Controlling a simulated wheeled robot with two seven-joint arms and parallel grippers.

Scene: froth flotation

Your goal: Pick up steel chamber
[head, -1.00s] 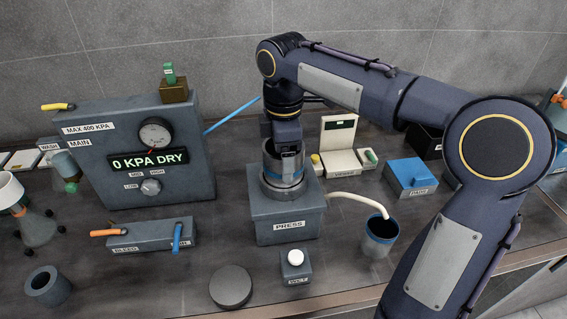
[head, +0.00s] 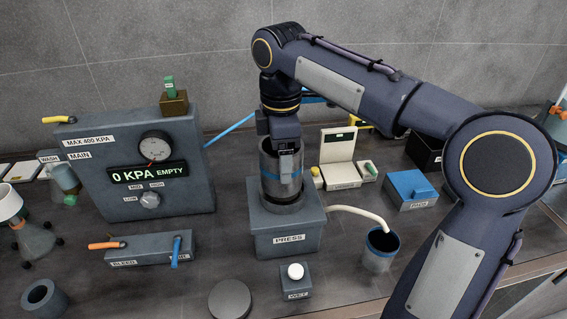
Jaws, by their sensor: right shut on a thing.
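The steel chamber (head: 270,183) is a grey metal cylinder with a blue band, upright directly above the grey press block (head: 287,242) labelled PRESS. My right gripper (head: 286,158) comes down from above and is shut on the chamber's upper wall. More of the chamber shows above the press seat; I cannot tell whether its bottom edge still touches the seat. My left gripper is not in view.
A gauge panel (head: 112,215) reading 0 KPA EMPTY stands left of the press. A pale hose (head: 357,214) runs from the press to a blue-rimmed beaker (head: 379,256).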

